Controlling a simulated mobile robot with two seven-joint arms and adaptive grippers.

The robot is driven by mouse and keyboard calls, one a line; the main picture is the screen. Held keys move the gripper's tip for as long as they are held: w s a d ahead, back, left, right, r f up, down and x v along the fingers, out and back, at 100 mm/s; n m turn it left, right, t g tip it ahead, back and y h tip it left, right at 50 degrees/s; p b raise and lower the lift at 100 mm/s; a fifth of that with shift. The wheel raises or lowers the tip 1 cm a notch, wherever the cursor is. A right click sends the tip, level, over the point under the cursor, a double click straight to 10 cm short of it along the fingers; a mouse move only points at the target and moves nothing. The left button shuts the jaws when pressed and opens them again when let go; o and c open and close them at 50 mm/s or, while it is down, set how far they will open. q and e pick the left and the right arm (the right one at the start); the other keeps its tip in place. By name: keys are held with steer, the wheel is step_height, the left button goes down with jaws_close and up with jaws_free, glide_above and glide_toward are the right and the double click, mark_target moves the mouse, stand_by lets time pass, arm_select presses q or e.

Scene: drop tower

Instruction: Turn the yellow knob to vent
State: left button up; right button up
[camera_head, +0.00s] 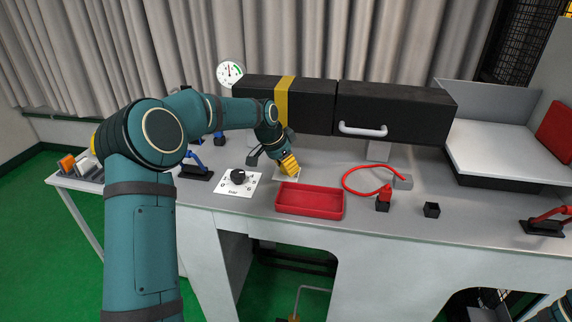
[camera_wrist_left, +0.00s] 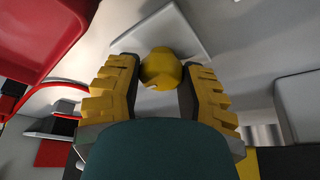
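The yellow knob (camera_wrist_left: 160,68) sits on a pale square plate (camera_wrist_left: 185,32) in the left wrist view. My left gripper (camera_wrist_left: 161,75) has its yellow ridged fingers on both sides of the knob, and the knob fills the gap between them. In the head view my left gripper (camera_head: 290,165) reaches down to the tabletop just behind the red tray, over the knob's plate (camera_head: 281,178). The gripper hides the knob there, and its pointer marks cannot be read. My right gripper is out of view; only a bit of that arm shows at the lower right corner.
A red tray (camera_head: 310,213) lies just in front of the knob. A black dial (camera_head: 238,177) on a white plate is to its left. The long black box (camera_head: 395,110) with a yellow band overhangs behind. A round gauge (camera_head: 230,73) stands at the back left.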

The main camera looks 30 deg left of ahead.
arm_select(q)
steer(key=o, duration=0.3)
steer(key=shift+w+f, duration=0.1)
steer(key=shift+f, duration=0.05)
steer(key=shift+o, duration=0.2)
steer(key=shift+r, duration=0.2)
steer(key=v, duration=1.1)
steer(key=shift+r, duration=0.35)
